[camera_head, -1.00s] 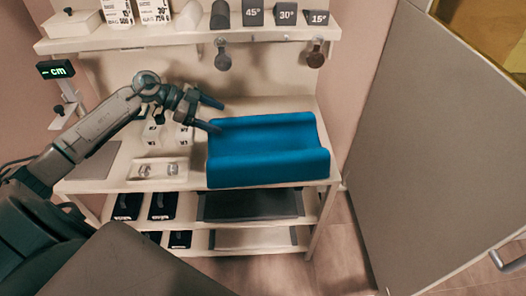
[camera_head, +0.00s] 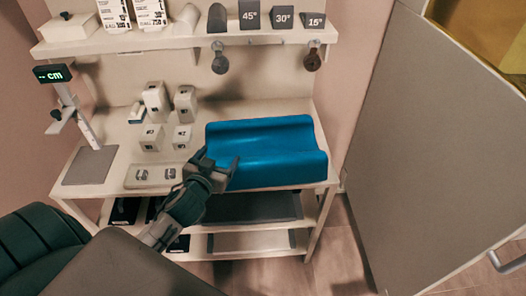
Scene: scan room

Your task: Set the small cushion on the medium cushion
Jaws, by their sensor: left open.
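A blue contoured cushion (camera_head: 270,150) with a trough along its middle lies on the right part of the white table. It is the only clear soft cushion on the tabletop, and I cannot tell whether it is the small or the medium one. My left gripper (camera_head: 219,163) is open at the cushion's front left corner, with its fingers in front of and beside that corner. Whether a finger touches it cannot be told. The gripper hides part of the cushion's left end. My right gripper is not in view.
Several white numbered blocks (camera_head: 154,98) and a small tray (camera_head: 153,176) stand left of the cushion. A measuring stand with a "cm" display (camera_head: 52,73) is at the far left. Dark wedges (camera_head: 283,19) sit on the upper shelf. Dark pads (camera_head: 252,207) lie below the tabletop.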

